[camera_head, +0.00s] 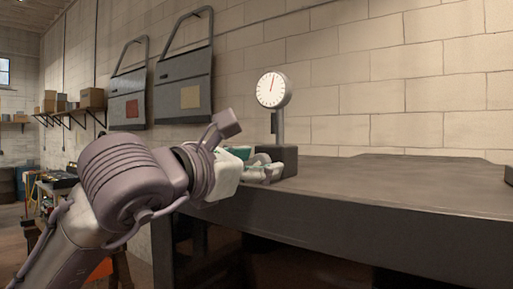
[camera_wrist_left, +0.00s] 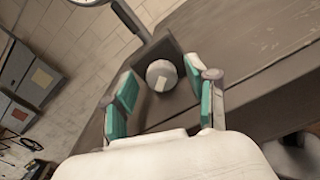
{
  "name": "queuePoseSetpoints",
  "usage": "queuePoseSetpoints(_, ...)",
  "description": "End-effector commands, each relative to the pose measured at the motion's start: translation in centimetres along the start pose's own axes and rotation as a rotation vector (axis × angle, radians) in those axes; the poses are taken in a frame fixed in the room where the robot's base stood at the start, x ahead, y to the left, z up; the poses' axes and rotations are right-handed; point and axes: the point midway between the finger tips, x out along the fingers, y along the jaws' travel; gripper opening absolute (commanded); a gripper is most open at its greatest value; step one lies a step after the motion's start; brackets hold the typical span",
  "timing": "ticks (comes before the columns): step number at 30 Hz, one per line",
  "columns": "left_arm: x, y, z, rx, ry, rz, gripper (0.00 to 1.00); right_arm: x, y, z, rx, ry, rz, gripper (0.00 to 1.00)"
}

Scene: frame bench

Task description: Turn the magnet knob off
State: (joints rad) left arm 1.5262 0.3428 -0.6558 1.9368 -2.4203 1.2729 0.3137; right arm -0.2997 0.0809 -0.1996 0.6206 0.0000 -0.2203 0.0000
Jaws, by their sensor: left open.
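The magnet base is a dark block (camera_head: 286,158) at the left end of the bench top, with a post carrying a round white dial gauge (camera_head: 271,89). In the left wrist view the magnet knob (camera_wrist_left: 161,76) is a round grey knob with a pale mark on the face of the base (camera_wrist_left: 150,52). My left gripper (camera_head: 266,168) is open in front of the base. In the head view the gripper hides the knob. My right gripper is not in view.
The dark bench top (camera_head: 400,185) is clear to the right of the base. Its front edge runs below my left gripper. Two grey door-like panels (camera_head: 184,85) hang on the block wall. Shelves with boxes (camera_head: 92,98) are at the far left.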

Motion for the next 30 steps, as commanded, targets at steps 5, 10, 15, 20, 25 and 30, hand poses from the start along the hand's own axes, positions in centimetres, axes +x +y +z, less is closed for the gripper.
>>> queuePoseSetpoints(5, 0.6, 0.0, 0.0, 0.0, -0.001, -0.001, 0.58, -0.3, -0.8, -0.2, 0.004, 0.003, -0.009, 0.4)
queuePoseSetpoints(10, 0.5, 0.0, 0.0, 0.0, -0.001, 0.0, 0.58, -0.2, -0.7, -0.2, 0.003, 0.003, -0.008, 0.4)
queuePoseSetpoints(15, 0.5, 0.0, 0.0, 0.0, 0.0, 0.0, 0.33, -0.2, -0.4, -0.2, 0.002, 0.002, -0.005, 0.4)
queuePoseSetpoints(20, 0.5, 0.0, 0.0, 0.0, -0.001, 0.0, 0.06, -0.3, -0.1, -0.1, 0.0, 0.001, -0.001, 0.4)
queuePoseSetpoints(25, 0.5, -0.1, 0.0, -0.003, -0.002, -0.001, 0.0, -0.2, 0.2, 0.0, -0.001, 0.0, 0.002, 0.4)
queuePoseSetpoints(30, 0.5, -0.1, -0.2, -0.033, -0.002, -0.001, 0.0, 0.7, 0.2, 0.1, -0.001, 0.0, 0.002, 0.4)
